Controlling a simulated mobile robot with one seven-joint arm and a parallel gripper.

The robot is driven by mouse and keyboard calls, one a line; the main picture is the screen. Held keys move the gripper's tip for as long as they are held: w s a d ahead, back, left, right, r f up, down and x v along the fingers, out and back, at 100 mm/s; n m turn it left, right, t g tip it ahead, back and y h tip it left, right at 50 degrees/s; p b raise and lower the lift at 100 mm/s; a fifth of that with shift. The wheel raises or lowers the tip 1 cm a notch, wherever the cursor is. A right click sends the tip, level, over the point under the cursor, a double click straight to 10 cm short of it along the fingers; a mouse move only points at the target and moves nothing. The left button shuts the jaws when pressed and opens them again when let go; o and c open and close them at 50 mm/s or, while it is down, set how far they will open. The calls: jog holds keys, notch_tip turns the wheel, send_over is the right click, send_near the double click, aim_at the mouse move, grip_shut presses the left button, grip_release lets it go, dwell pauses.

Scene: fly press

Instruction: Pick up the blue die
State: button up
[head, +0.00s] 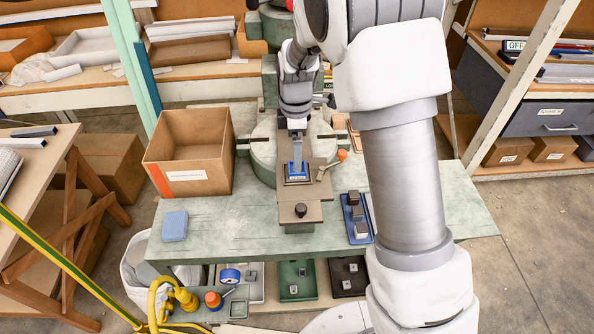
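A blue die (297,178) sits on the brown plate of the press, near the middle of the head view. A narrow grey-blue upright part rises from it; I cannot tell whether this belongs to the die or the press. My gripper (297,132) is directly above it, pointing down at the end of my arm. The fingers are small and partly merged with the parts behind. I cannot tell whether they touch the die or how far apart they are.
An open cardboard box (188,188) stands left of the press. An orange-knobbed lever (341,155) is close on the right. A blue tray (346,234) with several grey blocks lies right of the plate. A light-blue pad (174,226) lies front left. The green bench's front left is mostly clear.

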jog(key=shift+w+d+f+p, duration=0.1)
jog(key=shift+f+p, duration=0.05)
jog(key=shift+f, duration=1.15)
jog(key=shift+w+d+f+p, duration=0.1)
jog(key=shift+f+p, duration=0.05)
jog(key=shift+f, duration=1.15)
grip_shut()
